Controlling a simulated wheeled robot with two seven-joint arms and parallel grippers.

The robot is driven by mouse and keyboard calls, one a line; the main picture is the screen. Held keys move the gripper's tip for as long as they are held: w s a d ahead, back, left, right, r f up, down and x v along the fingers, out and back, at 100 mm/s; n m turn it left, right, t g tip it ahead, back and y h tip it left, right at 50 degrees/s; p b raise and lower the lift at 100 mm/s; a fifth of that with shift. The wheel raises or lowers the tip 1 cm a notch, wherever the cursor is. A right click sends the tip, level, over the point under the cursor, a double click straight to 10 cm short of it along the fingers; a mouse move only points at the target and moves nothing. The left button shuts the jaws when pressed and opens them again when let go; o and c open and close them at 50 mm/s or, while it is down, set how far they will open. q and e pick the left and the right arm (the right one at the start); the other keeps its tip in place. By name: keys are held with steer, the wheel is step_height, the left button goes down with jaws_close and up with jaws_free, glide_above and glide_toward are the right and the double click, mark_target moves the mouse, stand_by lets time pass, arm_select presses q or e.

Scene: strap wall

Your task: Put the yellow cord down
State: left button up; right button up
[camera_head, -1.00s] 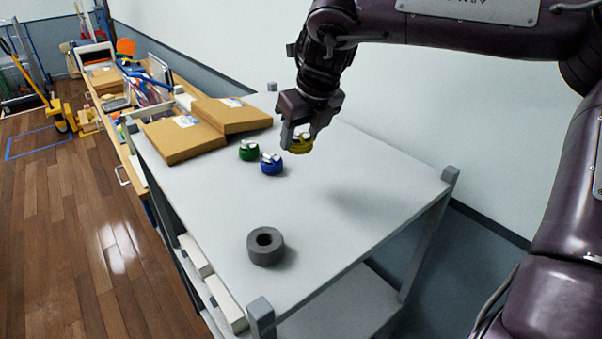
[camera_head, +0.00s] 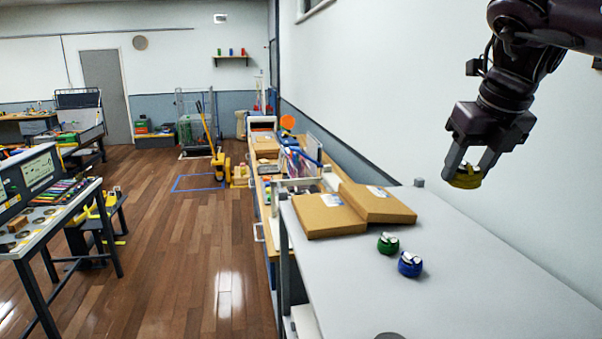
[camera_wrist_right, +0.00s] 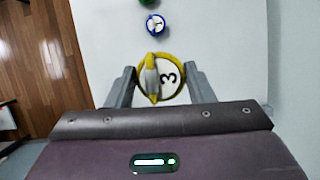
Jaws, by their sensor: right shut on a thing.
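The yellow cord (camera_head: 466,178) is a small coiled bundle held between the fingers of my right gripper (camera_head: 470,168), above the grey table top (camera_head: 480,290). In the right wrist view the cord (camera_wrist_right: 160,78) shows as a yellow ring with a white face marked 3, between the two grey fingers. The right gripper is shut on it. A green cord (camera_head: 388,243) and a blue cord (camera_head: 410,264) lie on the table to the left of and below the gripper in the head view. My left gripper is not in view.
Two cardboard boxes (camera_head: 330,215) lie at the table's far left. A grey ring (camera_head: 390,336) is cut off at the bottom edge. A workbench with clutter (camera_head: 265,165) stands beyond. The table's right part is clear.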

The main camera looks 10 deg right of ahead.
mark_target(465, 185)
step_height(465, 185, down, 4)
steer(key=b, duration=0.2)
steer(key=shift+w+f+b, duration=0.1)
steer(key=shift+b, duration=0.2)
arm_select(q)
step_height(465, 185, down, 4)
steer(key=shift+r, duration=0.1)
arm_select(e)
steer(key=shift+d, duration=0.1)
steer(key=shift+r, duration=0.3)
step_height(465, 185, up, 8)
steer(key=p, duration=0.8)
steer(key=shift+f, duration=0.25)
step_height(465, 185, down, 7)
steer(key=b, duration=0.4)
steer(key=shift+r, duration=0.15)
arm_select(q)
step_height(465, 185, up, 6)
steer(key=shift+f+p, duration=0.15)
steer(key=shift+p, duration=0.9)
arm_select(e)
step_height(465, 185, down, 16)
steer(key=shift+r, duration=0.2)
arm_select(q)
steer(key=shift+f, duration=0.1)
arm_select(e)
steer(key=shift+r, duration=0.1)
